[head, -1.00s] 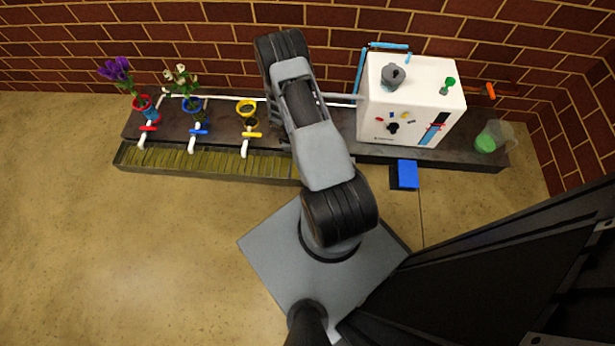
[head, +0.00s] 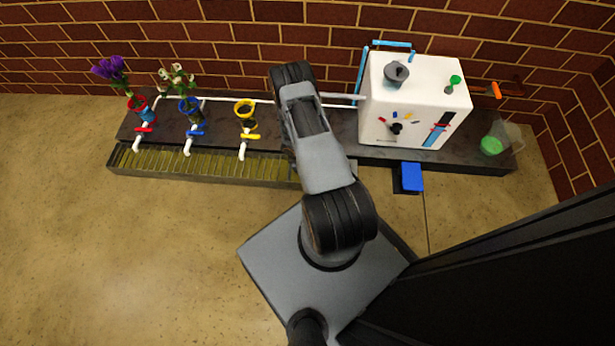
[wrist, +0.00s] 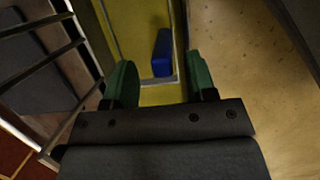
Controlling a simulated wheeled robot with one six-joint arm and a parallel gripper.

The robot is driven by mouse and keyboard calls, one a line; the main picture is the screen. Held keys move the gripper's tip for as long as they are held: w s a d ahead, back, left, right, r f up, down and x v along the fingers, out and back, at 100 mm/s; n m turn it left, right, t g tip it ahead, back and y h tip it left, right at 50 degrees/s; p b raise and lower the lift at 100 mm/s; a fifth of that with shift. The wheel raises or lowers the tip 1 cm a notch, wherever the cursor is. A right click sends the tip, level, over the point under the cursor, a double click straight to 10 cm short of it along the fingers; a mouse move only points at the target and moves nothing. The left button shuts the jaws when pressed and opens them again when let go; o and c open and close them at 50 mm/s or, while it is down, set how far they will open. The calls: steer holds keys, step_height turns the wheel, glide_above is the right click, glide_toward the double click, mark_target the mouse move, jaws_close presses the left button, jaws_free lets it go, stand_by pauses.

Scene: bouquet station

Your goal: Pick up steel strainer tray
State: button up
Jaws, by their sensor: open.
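The steel strainer tray (head: 215,167) appears to be the long, shallow slatted tray along the bench's front edge, left of my arm in the head view. Its slats look yellowish and its right part is hidden behind my arm. In the wrist view my gripper (wrist: 161,82) is open, with two green fingers apart and nothing held between them. Beyond the fingers are a yellow surface and a blue block (wrist: 162,53). Dark metal bars (wrist: 40,65) cross the left side; I cannot tell whether they belong to the tray. My gripper is hidden in the head view.
Red, blue (head: 190,105) and yellow pots (head: 245,108) stand behind the tray, with matching taps. Purple (head: 112,72) and white flowers (head: 177,80) stand in two. A white machine (head: 412,95), blue pedal (head: 411,177) and clear jug (head: 510,138) are right. The left floor is clear.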

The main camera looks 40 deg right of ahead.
steer(key=b+x, duration=0.2)
steer(key=x, duration=0.2)
steer(key=shift+s+a+f, duration=0.1)
steer(key=shift+f, duration=0.2)
jaws_close()
steer(key=shift+r, duration=0.15)
step_height(320, 180, up, 28)
steer(key=p, duration=1.5)
stand_by(0.5)
